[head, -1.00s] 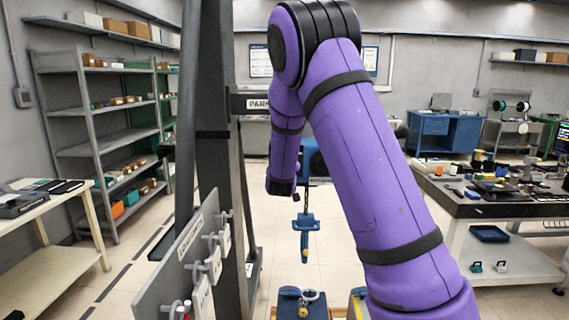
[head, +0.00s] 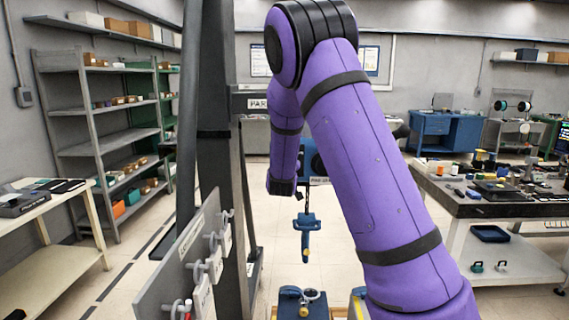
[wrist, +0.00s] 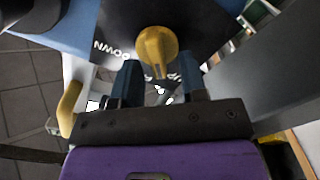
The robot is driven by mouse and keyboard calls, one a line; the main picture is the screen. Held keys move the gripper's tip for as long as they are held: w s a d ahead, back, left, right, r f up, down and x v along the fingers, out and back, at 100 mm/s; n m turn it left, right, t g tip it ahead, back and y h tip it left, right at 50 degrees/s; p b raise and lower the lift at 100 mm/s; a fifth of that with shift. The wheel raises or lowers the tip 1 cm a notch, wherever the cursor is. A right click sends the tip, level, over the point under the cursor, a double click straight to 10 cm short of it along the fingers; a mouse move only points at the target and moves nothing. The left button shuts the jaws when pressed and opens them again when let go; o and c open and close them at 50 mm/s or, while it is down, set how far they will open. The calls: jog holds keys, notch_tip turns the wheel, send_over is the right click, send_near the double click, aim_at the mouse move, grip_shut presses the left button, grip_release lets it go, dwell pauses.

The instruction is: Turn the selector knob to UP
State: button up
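The yellow selector knob (wrist: 156,48) shows at the top middle of the wrist view, on a dark panel (wrist: 205,22) with white lettering that includes DOWN. Its narrow grip points towards my gripper. My gripper (wrist: 160,63) is open, with one dark blue finger on each side of the knob's near end. I cannot tell whether either finger touches it. In the head view my purple arm reaches forward to a blue unit (head: 312,160), which it partly covers. The knob and my fingers cannot be made out there.
A grey post (head: 217,120) and a panel with white clips (head: 190,262) stand close left of my arm. A blue hook-like piece (head: 306,226) hangs below the blue unit. A workbench (head: 480,205) is at the right, shelves (head: 105,130) at the left.

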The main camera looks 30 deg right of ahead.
jog(key=shift+s, duration=0.1)
jog(key=v, duration=1)
jog(key=shift+s+a, duration=0.25)
jog(key=s+a+r+g+y, duration=0.2)
jog(key=s+a+r+y, duration=0.25)
jog(key=s, duration=0.25)
jog(key=s+a+r+g+y, duration=0.2)
jog(key=s+a+r+y, duration=0.1)
jog(key=s+a+y, duration=0.25)
jog(key=s+a+m+g, duration=0.1)
jog(key=s+g, duration=0.4)
jog(key=s, duration=1.8)
jog(key=shift+s+a+r+g, duration=0.35)
jog(key=shift+s+r+g, duration=0.05)
